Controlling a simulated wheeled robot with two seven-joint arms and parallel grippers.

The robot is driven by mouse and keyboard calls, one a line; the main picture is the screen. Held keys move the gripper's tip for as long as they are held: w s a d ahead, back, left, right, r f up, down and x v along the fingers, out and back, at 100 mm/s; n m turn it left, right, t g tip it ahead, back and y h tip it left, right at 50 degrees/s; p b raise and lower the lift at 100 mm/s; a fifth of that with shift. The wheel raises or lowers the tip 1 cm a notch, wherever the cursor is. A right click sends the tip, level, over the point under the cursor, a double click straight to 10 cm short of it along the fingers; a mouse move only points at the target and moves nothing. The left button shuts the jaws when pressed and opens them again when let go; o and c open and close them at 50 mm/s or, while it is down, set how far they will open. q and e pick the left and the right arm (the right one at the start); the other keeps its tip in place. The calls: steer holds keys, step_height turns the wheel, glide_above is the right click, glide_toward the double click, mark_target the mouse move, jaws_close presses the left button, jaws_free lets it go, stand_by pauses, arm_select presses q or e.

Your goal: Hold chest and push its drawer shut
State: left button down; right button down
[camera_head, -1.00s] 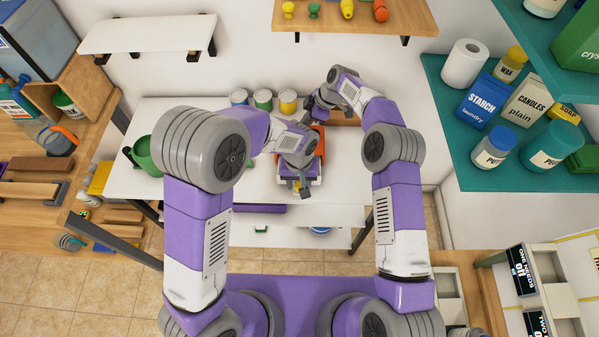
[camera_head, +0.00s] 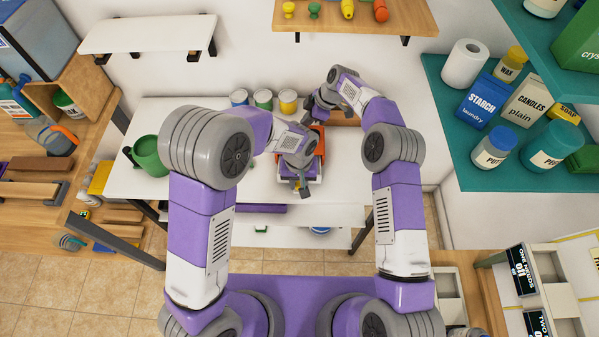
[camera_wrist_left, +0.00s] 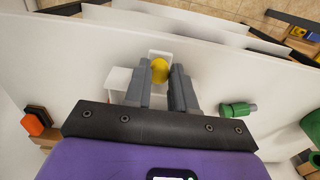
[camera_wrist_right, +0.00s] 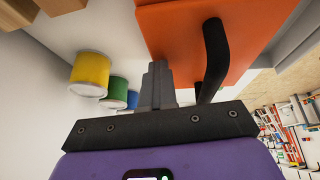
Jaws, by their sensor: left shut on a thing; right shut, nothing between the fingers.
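The orange chest (camera_head: 320,143) stands on the white table, partly hidden by my left arm. Its white drawer (camera_head: 314,183) sticks out toward me. In the left wrist view the drawer's yellow knob (camera_wrist_left: 160,70) sits between the fingertips of my left gripper (camera_wrist_left: 165,74), which is shut on it. My left gripper (camera_head: 302,189) also shows at the drawer's front in the head view. My right gripper (camera_head: 311,106) is behind the chest. In the right wrist view it (camera_wrist_right: 157,72) is shut and empty, beside the black handle (camera_wrist_right: 213,58) on the orange surface; contact is unclear.
Blue, green and yellow cans (camera_head: 264,99) stand on the table behind and left of the chest. A green pot (camera_head: 149,156) is at the table's left. A teal shelf (camera_head: 445,92) with packages is at the right.

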arm_select(q)
steer(key=shift+w+d+f, duration=0.1)
steer(key=shift+w+f, duration=0.05)
steer(key=shift+w, duration=3.35)
steer(key=c, duration=0.9)
jaws_free()
steer(key=shift+o, duration=0.2)
steer(key=shift+s+f, duration=0.1)
step_height(320, 180, up, 13)
steer(key=shift+s+f, duration=0.2)
steer(key=shift+s, duration=0.25)
